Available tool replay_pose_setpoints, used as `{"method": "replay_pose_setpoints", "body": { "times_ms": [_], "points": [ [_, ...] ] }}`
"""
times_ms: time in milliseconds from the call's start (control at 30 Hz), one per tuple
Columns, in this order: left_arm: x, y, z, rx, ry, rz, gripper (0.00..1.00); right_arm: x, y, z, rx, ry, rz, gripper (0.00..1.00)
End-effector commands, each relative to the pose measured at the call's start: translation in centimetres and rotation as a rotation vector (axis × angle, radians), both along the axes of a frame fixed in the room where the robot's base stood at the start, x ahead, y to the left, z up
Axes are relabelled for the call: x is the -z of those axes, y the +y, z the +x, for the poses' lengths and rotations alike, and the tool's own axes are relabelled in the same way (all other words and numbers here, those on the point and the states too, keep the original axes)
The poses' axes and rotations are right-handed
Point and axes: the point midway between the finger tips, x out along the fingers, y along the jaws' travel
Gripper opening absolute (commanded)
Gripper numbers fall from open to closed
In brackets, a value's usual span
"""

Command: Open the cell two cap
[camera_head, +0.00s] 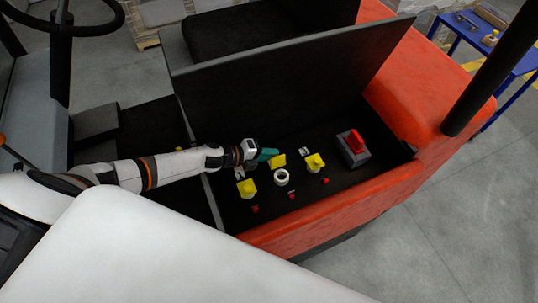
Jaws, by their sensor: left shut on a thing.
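My left gripper (268,155), with teal fingertips, reaches in from the left over the dark battery top. It is shut on the middle yellow cap (278,161), which sits tilted just behind a white round opening (281,177). The opening shows a dark centre and is uncovered. I cannot tell whether the cap is still joined to its rim. A yellow cap (246,188) stands to the left of the opening, and another yellow cap (315,163) stands to its right. Both look closed. My right gripper is not in view.
A red connector on a grey block (354,143) stands right of the caps. Small red plugs (292,196) lie in front of them. A raised dark lid (290,75) stands behind, and the orange truck body (335,208) borders the front. A blue table (485,45) stands far right.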

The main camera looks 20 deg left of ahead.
Motion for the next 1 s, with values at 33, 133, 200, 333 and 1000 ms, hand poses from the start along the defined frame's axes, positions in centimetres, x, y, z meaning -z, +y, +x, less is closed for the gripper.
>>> {"method": "replay_pose_setpoints", "body": {
  "times_ms": [33, 133, 200, 333, 1000],
  "points": [
    [0.1, 0.1, 0.0, -0.001, 0.003, 0.0, 0.0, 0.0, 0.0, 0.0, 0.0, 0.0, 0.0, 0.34],
    [0.1, 0.1, -0.1, -0.001, 0.002, 0.001, 0.0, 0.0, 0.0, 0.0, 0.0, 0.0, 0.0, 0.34],
    [0.1, 0.1, -0.1, -0.001, 0.002, 0.001, 0.0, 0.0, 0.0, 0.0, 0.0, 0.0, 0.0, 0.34],
    [0.1, 0.0, -0.1, -0.001, 0.001, 0.002, 0.39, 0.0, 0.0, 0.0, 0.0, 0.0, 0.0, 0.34],
    [-1.9, 3.1, -3.3, -0.001, 0.002, 0.004, 0.42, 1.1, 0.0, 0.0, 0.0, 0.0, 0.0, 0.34]
  ]
}}
